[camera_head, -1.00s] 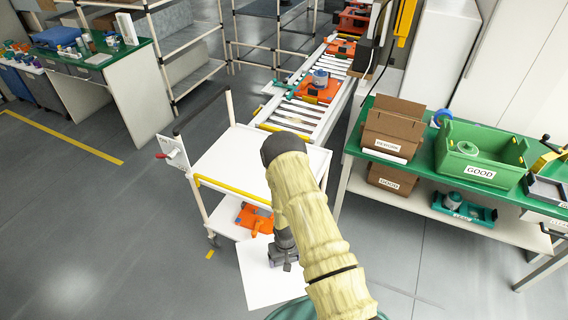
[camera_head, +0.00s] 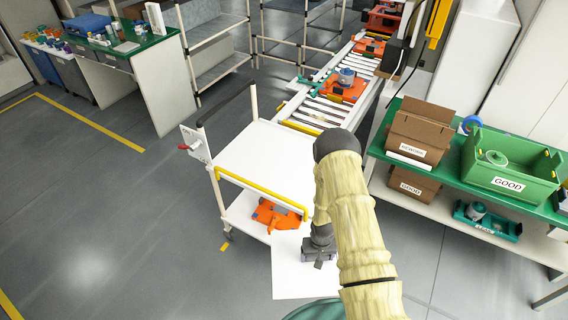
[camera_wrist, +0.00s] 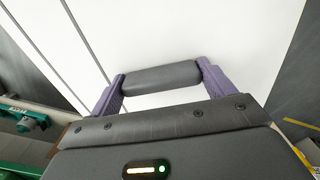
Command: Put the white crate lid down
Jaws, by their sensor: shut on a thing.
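The white crate lid (camera_head: 290,272) is a flat white panel held low in front of the white cart, below its upper deck in the head view. My gripper (camera_head: 320,254) is at the lid's right part, shut on it. In the wrist view the lid (camera_wrist: 200,30) fills much of the picture beyond the purple fingers of my gripper (camera_wrist: 162,80). A dark grey bar lies between the fingers against the white surface; I cannot tell whether it is the lid's handle. My arm hides part of the lid's right side in the head view.
The white cart (camera_head: 265,155) has a bare top with a yellow front edge; an orange part (camera_head: 277,215) lies on its lower shelf. A roller conveyor (camera_head: 325,108) stands behind it. A green bench (camera_head: 450,180) with a green GOOD crate (camera_head: 512,165) stands right. The left floor is clear.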

